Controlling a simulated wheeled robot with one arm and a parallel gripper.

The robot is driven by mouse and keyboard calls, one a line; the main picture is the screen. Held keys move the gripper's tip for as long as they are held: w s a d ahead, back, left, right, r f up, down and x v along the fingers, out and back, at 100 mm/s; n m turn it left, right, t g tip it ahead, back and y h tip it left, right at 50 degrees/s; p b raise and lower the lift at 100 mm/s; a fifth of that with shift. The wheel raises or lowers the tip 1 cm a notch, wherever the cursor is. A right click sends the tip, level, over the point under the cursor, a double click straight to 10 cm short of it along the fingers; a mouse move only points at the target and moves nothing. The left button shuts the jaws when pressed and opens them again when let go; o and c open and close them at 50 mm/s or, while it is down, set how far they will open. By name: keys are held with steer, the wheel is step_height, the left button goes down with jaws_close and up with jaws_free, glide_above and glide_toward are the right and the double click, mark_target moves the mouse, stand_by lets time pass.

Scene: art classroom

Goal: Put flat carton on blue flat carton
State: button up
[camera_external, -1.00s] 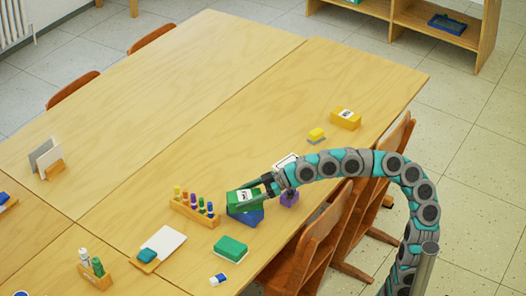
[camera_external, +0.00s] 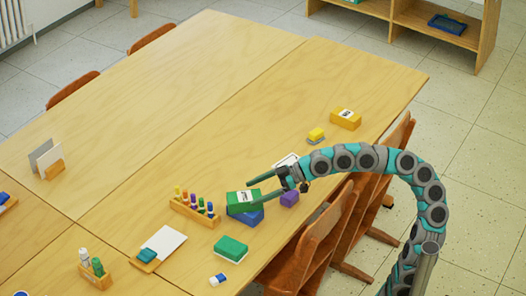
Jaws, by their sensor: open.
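A green flat carton (camera_external: 242,202) with a white label lies on top of the blue flat carton (camera_external: 249,217) near the front edge of the table. The blue carton's lower side shows beneath it; its top is mostly covered. My gripper (camera_external: 257,190) is open, with its two fingers pointing left. The fingertips are close to the green carton, at its back and right side. Whether a finger still touches it cannot be told.
A wooden rack with several coloured pegs (camera_external: 194,208) stands just left of the cartons. A green sponge-like block (camera_external: 231,249) lies in front. A yellow box (camera_external: 346,118) is farther back. The table's middle is clear.

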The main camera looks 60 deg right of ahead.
steer(key=v, duration=0.7)
